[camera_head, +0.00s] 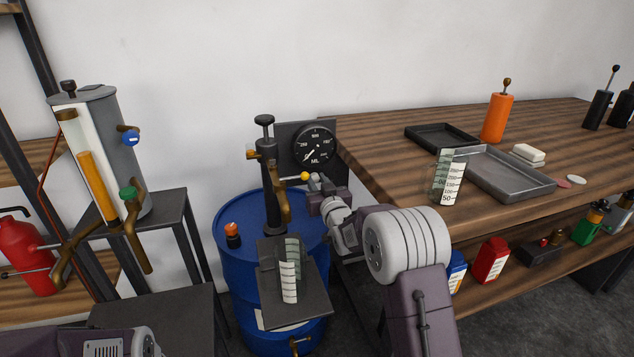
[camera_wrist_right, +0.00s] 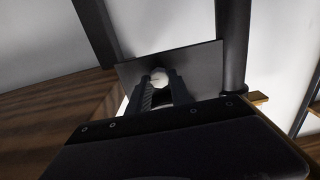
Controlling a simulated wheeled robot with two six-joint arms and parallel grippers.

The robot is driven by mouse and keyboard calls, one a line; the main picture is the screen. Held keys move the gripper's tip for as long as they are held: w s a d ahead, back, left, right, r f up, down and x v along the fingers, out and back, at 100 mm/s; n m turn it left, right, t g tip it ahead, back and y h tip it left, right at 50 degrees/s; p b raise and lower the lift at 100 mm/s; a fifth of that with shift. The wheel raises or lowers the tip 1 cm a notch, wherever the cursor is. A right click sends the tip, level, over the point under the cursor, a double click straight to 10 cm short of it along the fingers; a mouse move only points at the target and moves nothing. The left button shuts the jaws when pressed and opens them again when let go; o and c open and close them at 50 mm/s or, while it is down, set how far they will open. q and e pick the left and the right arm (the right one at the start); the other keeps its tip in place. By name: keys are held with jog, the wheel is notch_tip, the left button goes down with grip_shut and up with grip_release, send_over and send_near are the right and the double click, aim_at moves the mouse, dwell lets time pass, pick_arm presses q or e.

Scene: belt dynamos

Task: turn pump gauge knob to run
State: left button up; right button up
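The pump gauge (camera_head: 314,147) is a round black dial on a dark plate, beside the black and brass pump (camera_head: 270,180) on the blue drum. My right gripper (camera_head: 316,184) is just below the dial, small and partly hidden by its own wrist. In the right wrist view, a pale round knob (camera_wrist_right: 159,78) sits between the tips of my right gripper (camera_wrist_right: 160,84), in front of the dark plate (camera_wrist_right: 205,62). The fingers are apart on either side of it; whether they press on it is unclear. Only part of my left arm shows, at bottom left, without its gripper.
A yellow-ended lever (camera_head: 304,176) is close to my right gripper. The wooden bench (camera_head: 380,150) stands to the right, with trays and an orange cylinder (camera_head: 497,117). A measuring beaker (camera_head: 289,278) stands on a dark platform before the blue drum (camera_head: 240,225).

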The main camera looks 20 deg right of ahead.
grip_shut()
jog(key=n+b, duration=0.2)
jog(key=n, duration=0.2)
jog(key=shift+f, duration=0.15)
jog(key=n+b, duration=0.2)
jog(key=n, duration=0.2)
jog(key=shift+n, duration=0.3)
jog(key=n+b, duration=0.2)
jog(key=n, duration=0.2)
jog(key=shift+a+f, duration=0.1)
jog(key=n+b, duration=0.2)
jog(key=n, duration=0.3)
jog(key=shift+n+b, duration=0.3)
